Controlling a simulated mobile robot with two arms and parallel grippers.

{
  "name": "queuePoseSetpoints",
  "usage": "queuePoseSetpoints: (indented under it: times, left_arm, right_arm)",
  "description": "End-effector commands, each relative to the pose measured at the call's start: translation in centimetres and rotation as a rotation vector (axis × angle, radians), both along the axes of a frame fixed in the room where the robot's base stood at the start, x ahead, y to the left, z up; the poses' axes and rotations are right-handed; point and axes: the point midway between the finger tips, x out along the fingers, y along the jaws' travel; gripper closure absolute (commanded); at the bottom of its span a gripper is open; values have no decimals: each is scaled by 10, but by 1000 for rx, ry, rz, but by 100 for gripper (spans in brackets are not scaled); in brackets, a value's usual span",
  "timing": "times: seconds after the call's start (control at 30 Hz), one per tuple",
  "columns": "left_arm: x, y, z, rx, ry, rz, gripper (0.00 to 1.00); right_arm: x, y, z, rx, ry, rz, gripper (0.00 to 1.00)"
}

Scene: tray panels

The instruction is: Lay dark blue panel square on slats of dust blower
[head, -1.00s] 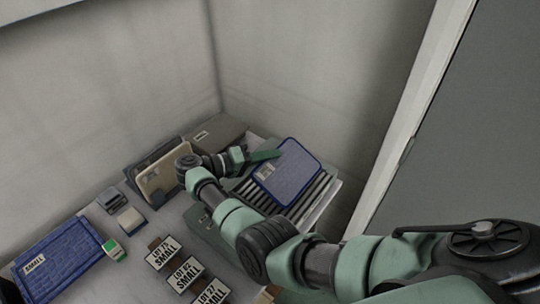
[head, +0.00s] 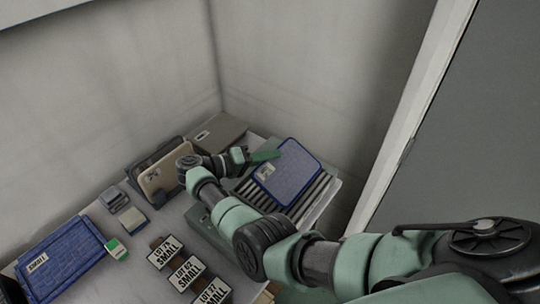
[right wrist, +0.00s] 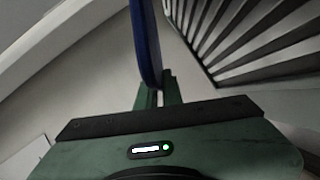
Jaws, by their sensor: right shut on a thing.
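The dark blue panel (head: 288,176) has a pale label near its left corner. My right gripper (head: 264,156) is shut on its upper left edge in the head view. The right wrist view shows the panel (right wrist: 146,45) edge-on between the fingers (right wrist: 158,96). The dust blower's slats (head: 312,200) show below and right of the panel, which covers part of them. In the right wrist view the dark slats (right wrist: 265,40) lie to the right, with a gap between them and the panel. My left gripper is not in view.
A blue tray (head: 62,262) lies at the left of the table. Several label cards reading SMALL (head: 186,272) stand at the front. A beige panel (head: 160,175) stands in a rack beside my right wrist, and a grey box (head: 218,132) sits behind. Walls close in the back.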

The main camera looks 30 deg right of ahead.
Motion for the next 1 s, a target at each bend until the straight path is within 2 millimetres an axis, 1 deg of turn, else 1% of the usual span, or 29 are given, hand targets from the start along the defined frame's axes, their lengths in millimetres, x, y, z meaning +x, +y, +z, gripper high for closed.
queuePoseSetpoints:
  times: [0.3, 0.53, 1.0]
  left_arm:
    - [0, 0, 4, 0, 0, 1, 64]
    - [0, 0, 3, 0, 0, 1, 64]
    - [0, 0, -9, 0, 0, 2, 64]
  right_arm:
    - [0, 5, 0, 6, 0, 5, 100]
    - [0, 6, -1, 7, -1, 5, 100]
    - [1, 7, -13, 8, -1, 3, 100]
